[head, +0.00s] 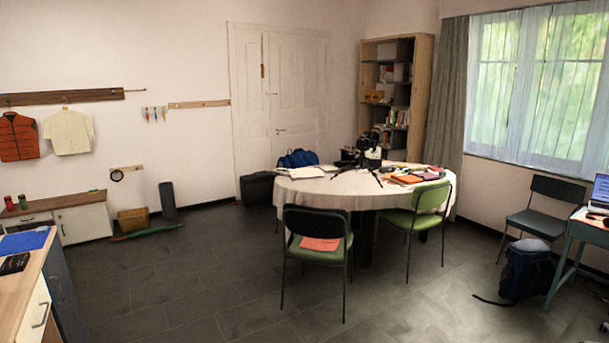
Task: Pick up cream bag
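I cannot make out a cream bag for certain. A cream cloth item (68,132) hangs from the dark wall rail at the left; it looks more like a shirt or jacket than a bag. On the round table with a pale cloth (335,192) lies a blue bag (298,158) at the back left. A camera on a small black tripod (368,160) stands on the table, with books and papers around it. Neither of my grippers is in view.
A dark chair (318,225) and a green chair (422,215) stand against the table. A wooden counter (25,275) is at near left. The grey floor (190,275) between is clear.

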